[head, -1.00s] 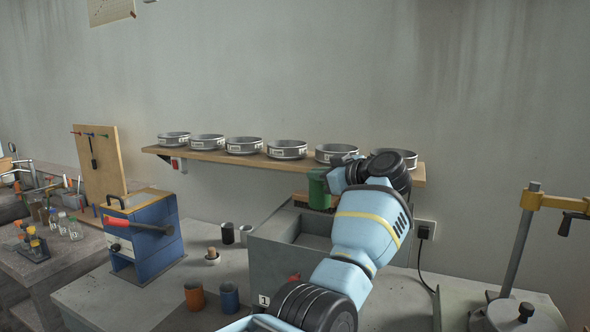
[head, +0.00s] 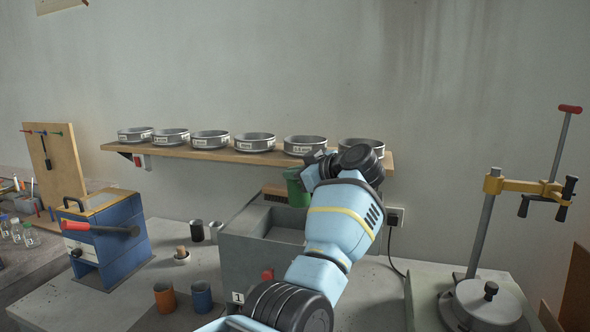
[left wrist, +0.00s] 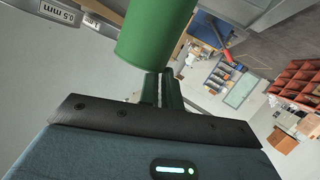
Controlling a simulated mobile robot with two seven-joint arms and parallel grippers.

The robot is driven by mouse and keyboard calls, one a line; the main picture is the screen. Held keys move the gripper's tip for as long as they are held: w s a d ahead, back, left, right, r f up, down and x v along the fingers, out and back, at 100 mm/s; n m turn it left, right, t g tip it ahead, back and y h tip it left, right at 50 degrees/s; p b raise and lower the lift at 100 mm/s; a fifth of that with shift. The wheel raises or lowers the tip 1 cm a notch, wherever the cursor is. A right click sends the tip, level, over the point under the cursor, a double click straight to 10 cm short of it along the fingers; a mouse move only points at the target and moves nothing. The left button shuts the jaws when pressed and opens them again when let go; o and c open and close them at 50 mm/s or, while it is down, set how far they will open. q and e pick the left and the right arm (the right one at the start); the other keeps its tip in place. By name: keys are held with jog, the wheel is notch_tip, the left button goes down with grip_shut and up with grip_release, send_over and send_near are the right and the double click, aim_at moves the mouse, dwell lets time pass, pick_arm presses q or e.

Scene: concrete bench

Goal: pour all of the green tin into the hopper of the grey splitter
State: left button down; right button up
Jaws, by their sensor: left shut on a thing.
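The green tin (head: 297,188) is in my left gripper (head: 316,172), which is shut on it. The tin is above the back part of the grey splitter (head: 245,262) and leans slightly in the head view. The splitter's open hopper (head: 284,225) is just below and in front of the tin; my left arm hides its right side. In the left wrist view the green tin (left wrist: 155,32) is beyond the fingers of my left gripper (left wrist: 160,88). The tin's contents are hidden, and no pouring stream shows. My right gripper is out of view.
A shelf (head: 215,154) with several sieves runs close behind the tin. A blue box device (head: 108,250) stands left. A clamp stand (head: 483,235) and round pot (head: 485,303) are right.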

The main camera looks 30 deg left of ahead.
pick_arm(q)
jog(key=f+n+h, duration=0.1)
jog(key=h, duration=0.1)
jog(key=a+f+n+h, duration=0.1)
jog(key=h, duration=0.1)
jog(key=shift+s+f+h, duration=0.2)
jog(key=shift+h, duration=0.2)
jog(key=a+f+n+t+h, duration=0.1)
jog(key=f+n+t+h, duration=0.1)
jog(key=h, duration=0.5)
jog(key=s+a+f+n+t+h, duration=0.1)
jog(key=a+f+n+t+h, duration=0.1)
jog(key=f+h, duration=0.4)
jog(key=shift+s+a+n+t+h, duration=0.25)
jog(key=shift+n+t+h, duration=0.25)
jog(key=shift+n+t, duration=0.3)
dwell(0.8)
dwell(0.4)
